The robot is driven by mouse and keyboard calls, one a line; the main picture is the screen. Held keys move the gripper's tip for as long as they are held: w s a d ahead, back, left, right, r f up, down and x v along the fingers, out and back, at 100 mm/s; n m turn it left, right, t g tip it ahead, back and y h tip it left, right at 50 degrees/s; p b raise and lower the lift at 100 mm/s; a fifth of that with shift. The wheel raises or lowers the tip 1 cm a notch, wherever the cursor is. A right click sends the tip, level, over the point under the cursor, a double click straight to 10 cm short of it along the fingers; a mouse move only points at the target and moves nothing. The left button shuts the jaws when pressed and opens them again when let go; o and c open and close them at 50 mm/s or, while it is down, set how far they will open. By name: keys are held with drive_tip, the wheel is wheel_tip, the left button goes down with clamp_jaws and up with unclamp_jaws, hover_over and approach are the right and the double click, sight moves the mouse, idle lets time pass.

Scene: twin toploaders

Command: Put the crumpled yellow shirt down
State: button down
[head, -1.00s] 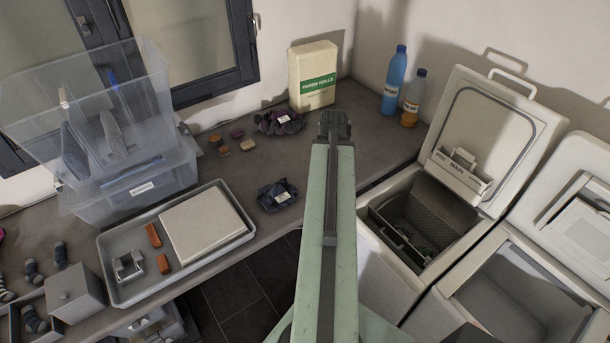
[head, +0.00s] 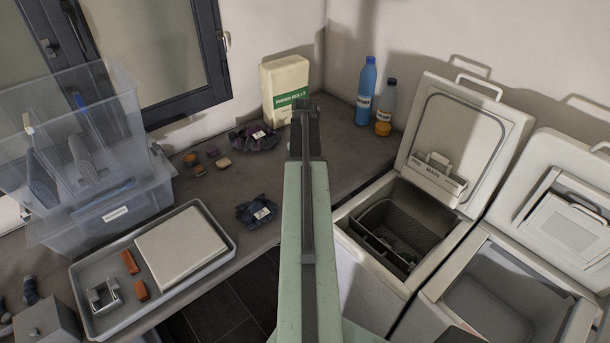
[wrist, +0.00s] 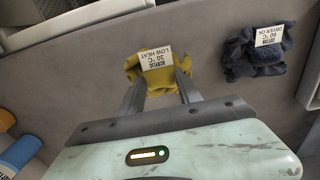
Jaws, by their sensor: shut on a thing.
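The crumpled yellow shirt (wrist: 150,82) is between the two fingers of my gripper (wrist: 157,90) in the wrist view. The fingers are shut on it from both sides. Its white label, reading acrylic, 30 °C and low heat, faces the camera. The grey counter (wrist: 90,60) shows behind the shirt; I cannot tell whether the shirt touches it.
A dark blue garment (head: 258,212) and a dark purple one (head: 252,138) lie on the counter. An open toploader (head: 395,225) is at right, a tray (head: 225,235) at left.

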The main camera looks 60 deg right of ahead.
drive_tip(key=shift+w+d, duration=0.3)
drive_tip(key=shift+d, duration=0.2)
wheel_tip(320, 180, down, 4)
drive_tip(key=b, duration=0.4)
drive_tip(key=shift+f, duration=0.1)
drive_tip(key=shift+r, duration=0.25)
drive_tip(key=shift+f, duration=0.15)
drive_tip(key=c, duration=0.8)
unclamp_jaws()
wheel_tip(320, 180, up, 13)
drive_tip(key=p, duration=1.2)
drive_tip(key=shift+f+p, duration=0.2)
drive_tip(key=shift+p, duration=0.15)
drive_tip(key=shift+f, duration=0.1)
